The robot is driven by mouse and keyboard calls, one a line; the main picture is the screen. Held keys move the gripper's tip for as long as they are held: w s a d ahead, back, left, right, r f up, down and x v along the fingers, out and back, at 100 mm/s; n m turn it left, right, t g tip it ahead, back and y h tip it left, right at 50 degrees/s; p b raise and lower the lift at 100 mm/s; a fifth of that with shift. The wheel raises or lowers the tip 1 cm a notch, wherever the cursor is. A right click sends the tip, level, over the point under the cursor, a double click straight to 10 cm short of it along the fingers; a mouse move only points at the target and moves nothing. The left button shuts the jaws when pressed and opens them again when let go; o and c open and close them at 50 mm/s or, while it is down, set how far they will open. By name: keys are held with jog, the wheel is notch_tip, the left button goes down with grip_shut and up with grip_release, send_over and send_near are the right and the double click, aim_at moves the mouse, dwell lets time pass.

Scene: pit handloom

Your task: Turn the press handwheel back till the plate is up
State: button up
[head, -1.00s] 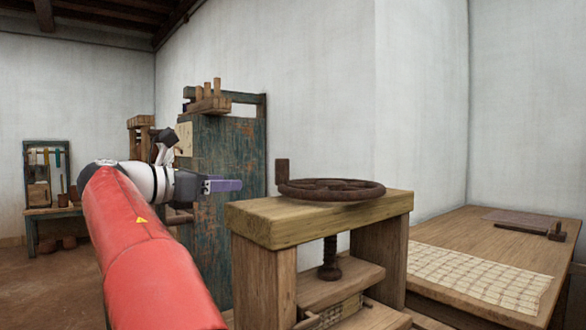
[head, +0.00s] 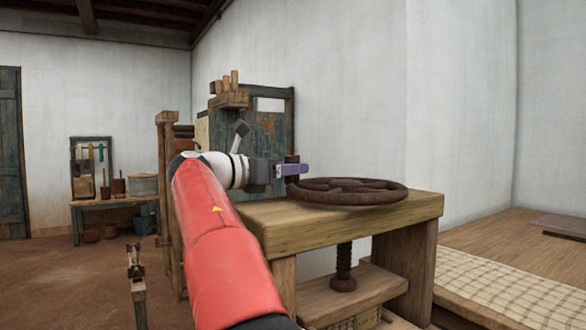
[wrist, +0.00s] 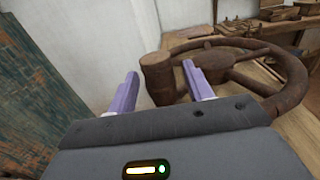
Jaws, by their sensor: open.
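The rusty brown press handwheel (head: 352,191) lies flat on top of the wooden press frame (head: 420,206). Its upright handle (wrist: 157,78) stands at the rim's left side in the head view. My gripper (head: 292,169) is at that handle, which is partly hidden behind the purple fingers. In the wrist view my gripper (wrist: 160,85) is open, with the handle showing in the gap between its fingers, not clamped. The screw (head: 343,268) runs down to a wooden plate (head: 348,292) low in the frame. A light patterned stack shows partly beneath the plate.
A worn green wooden panel (head: 262,130) stands behind my gripper and fills the left of the wrist view (wrist: 45,110). A low table (head: 530,240) with a checked cloth (head: 485,285) is at the right. The floor (head: 90,270) at left is mostly clear.

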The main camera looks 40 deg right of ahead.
jog(key=shift+d, duration=0.7)
grip_shut()
jog(key=shift+s, duration=0.1)
